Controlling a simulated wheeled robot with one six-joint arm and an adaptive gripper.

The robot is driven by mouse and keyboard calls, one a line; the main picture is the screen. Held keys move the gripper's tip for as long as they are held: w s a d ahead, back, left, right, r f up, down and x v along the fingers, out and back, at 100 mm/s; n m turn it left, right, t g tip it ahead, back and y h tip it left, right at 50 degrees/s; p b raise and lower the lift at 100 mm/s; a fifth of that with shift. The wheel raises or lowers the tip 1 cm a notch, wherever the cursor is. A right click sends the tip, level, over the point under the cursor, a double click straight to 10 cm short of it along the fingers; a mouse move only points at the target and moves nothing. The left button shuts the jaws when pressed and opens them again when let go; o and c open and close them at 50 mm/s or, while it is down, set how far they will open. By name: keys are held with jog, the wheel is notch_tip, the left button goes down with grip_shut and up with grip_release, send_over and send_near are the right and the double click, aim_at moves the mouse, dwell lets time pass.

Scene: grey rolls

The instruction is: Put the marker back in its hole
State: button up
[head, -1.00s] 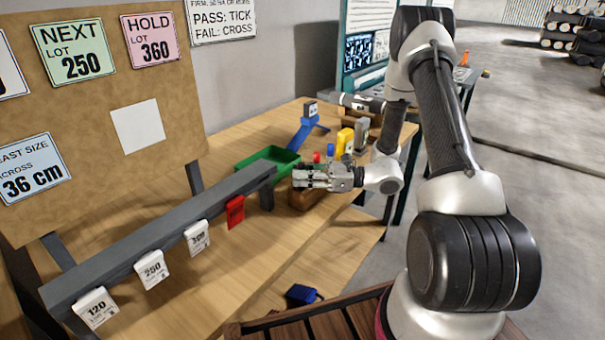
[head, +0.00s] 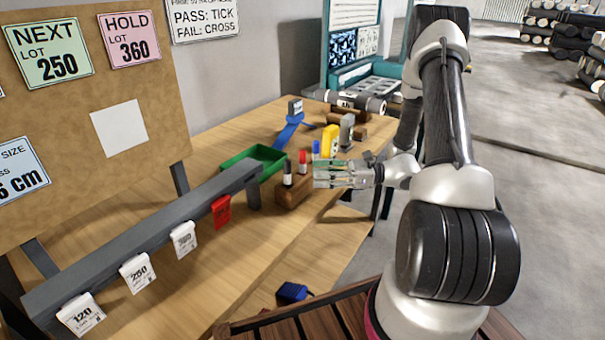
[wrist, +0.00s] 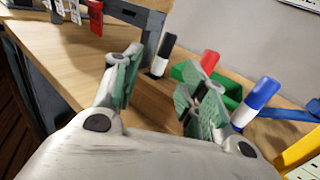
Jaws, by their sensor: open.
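The wooden block (head: 293,192) stands on the table. A black-capped marker (head: 287,173) stands upright at its left end. A red marker (head: 302,159) and a blue marker (head: 315,149) stand behind it in a row. In the wrist view the black marker (wrist: 163,55) is beyond and between my fingertips, with the red (wrist: 209,64) and blue (wrist: 255,101) markers to the right. My gripper (head: 318,174) is open and empty, just right of the block, its fingers pointing left.
A green tray (head: 282,153) lies behind the block. A grey rail (head: 150,232) with hanging tags, one red, runs along the left. A yellow object (head: 330,140), a grey upright piece (head: 347,131) and a blue stand (head: 291,130) are behind.

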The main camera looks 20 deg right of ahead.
jog(key=shift+v, duration=1.3)
